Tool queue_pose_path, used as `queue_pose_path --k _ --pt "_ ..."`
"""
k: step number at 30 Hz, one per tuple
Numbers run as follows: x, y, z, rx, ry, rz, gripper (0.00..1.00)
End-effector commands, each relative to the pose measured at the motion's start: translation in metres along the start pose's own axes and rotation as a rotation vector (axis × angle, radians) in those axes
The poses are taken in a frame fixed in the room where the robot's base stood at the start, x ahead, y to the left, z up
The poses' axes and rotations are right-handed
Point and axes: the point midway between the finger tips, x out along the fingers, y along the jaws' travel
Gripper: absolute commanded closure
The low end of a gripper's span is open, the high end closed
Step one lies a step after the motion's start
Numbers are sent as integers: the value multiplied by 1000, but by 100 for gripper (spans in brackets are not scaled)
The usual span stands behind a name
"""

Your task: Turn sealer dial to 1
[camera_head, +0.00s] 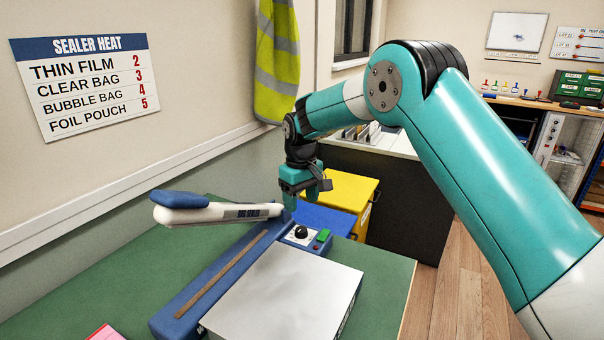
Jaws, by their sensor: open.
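The blue heat sealer (180,322) lies on the green bench top, with its white arm raised and ending in a blue handle (180,199). Its black dial (301,231) sits on a pale plate at the far right end of the sealer. The dial's pointer and numbers are too small to read. A green switch (322,236) is just right of the dial. My gripper (305,193) is open and empty, pointing down above the dial and apart from it. Its fingers are small and partly merge with the dark parts behind.
A wall sign (90,85) lists sealer heat: thin film 2, clear bag 3, bubble bag 4, foil pouch 5. A silver plate (285,290) lies beside the sealer. The green bench (375,290) is clear at right.

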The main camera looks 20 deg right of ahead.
Motion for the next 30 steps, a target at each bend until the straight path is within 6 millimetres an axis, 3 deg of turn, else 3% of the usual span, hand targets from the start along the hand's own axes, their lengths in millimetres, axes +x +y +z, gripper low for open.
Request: queue_pose_path --k 6,12,26,30 --pt "-52 0 -1 0 3 1 39" --pt "-80 0 0 0 2 0 39" --pt "-88 0 1 -1 1 0 39" --pt "-101 -12 16 -21 15 -8 39"
